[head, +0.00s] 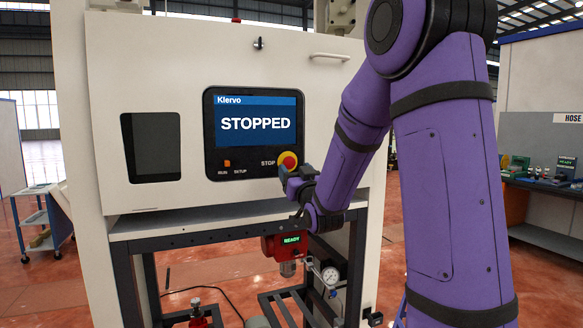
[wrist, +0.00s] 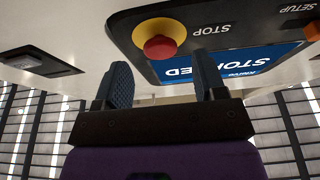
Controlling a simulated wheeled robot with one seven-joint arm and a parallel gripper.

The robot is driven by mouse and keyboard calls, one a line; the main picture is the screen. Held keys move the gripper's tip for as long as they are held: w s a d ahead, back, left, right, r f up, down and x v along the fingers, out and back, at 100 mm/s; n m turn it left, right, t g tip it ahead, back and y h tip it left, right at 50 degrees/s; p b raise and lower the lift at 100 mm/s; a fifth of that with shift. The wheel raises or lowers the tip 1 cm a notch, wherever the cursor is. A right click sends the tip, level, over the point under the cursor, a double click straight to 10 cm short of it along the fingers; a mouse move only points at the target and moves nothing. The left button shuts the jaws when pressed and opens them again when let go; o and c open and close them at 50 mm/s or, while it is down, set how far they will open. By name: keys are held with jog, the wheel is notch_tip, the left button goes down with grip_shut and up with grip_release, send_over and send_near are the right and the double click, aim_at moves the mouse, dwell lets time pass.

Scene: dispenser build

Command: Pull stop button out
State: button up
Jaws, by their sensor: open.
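The stop button (head: 288,160) is a red knob on a yellow round base at the lower right of the control panel, beside the word STOP. In the wrist view the red stop button (wrist: 160,47) shows beyond the fingertips, roughly between the two fingers. My gripper (head: 285,176) is just below the button in the head view. In the wrist view my gripper (wrist: 163,78) is open and empty, its two dark ribbed fingers apart. Whether a fingertip touches the button I cannot tell. The panel screen (head: 256,121) reads STOPPED.
An orange RUN/SETUP switch (head: 227,164) sits left of the button on the same panel. A dark window (head: 151,146) is further left. A metal ledge (head: 200,220) runs below the panel, and a red device (head: 287,246) reading READY hangs under it.

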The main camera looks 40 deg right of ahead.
aim_at(288, 162)
jog(key=shift+x, duration=1.5)
